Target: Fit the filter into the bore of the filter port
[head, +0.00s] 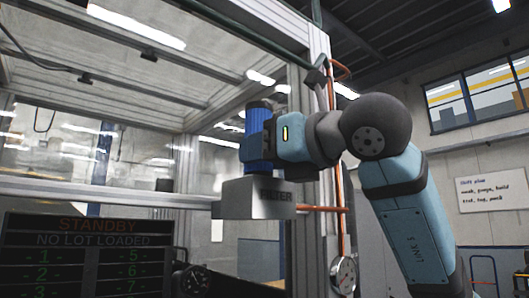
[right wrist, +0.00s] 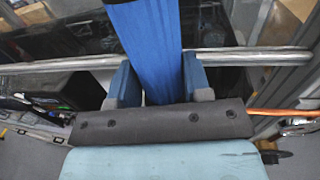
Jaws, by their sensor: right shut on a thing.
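The filter (head: 259,167) is a blue ribbed cylinder standing upright. My right gripper (head: 257,138) is shut on it about mid-height, coming from the right. The filter port (head: 238,199) is a grey metal block with partly hidden lettering on its right face, directly below the filter. The filter's lower end meets the block's top edge in the head view; I cannot tell how far it sits in the bore, which is hidden. In the right wrist view the filter (right wrist: 146,40) runs up between the two blue fingers. My left gripper is not in view.
An orange pipe (head: 322,209) runs right from the block to an upright frame post (head: 310,240). A round gauge (head: 343,274) hangs low beside it. A dark status board (head: 85,255) stands at lower left. A horizontal rail (head: 100,193) passes behind the block.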

